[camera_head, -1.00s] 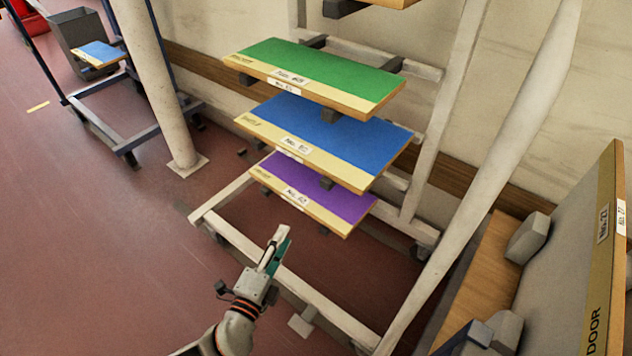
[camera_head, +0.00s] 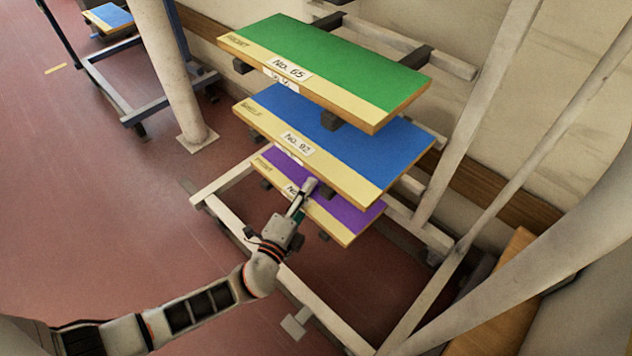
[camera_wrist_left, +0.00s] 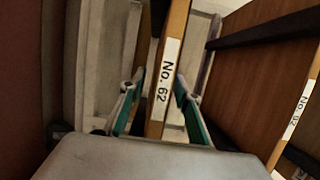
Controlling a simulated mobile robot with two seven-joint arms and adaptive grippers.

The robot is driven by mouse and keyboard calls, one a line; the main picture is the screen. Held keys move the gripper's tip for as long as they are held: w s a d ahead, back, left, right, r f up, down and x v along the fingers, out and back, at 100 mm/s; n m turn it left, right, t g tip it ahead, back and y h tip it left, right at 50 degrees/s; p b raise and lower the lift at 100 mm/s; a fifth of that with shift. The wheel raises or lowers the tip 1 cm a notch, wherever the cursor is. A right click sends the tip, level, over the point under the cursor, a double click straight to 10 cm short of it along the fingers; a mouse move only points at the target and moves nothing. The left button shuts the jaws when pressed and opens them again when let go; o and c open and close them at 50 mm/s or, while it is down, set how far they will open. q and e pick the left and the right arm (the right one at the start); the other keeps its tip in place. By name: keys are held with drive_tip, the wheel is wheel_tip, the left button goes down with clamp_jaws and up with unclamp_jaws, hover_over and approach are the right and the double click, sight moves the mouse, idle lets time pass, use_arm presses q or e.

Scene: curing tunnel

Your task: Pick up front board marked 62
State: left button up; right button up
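The board marked 62 (camera_head: 345,216) is purple with a pale yellow front strip and lies on the lowest tier of the rack. In the left wrist view its edge (camera_wrist_left: 154,128) carries the label "No. 62". My left gripper (camera_head: 306,190) is at the middle of its front edge and covers part of its label. In the wrist view the two green-lined fingers of my left gripper (camera_wrist_left: 158,92) stand on either side of the board's edge, with gaps visible. The gripper is open. My right gripper is not in view.
A blue board, No. 92 (camera_head: 350,138), lies close above the purple one, and a green board, No. 65 (camera_head: 330,60), above that. Pale rack posts (camera_head: 480,110) rise at right. A white column (camera_head: 170,75) stands at left. The red floor in front is clear.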

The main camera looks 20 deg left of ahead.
use_arm(q)
drive_tip(key=shift+w, duration=1.95)
clamp_jaws()
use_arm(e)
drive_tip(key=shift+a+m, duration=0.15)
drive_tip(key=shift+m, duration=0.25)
use_arm(q)
drive_tip(key=shift+r, duration=0.1)
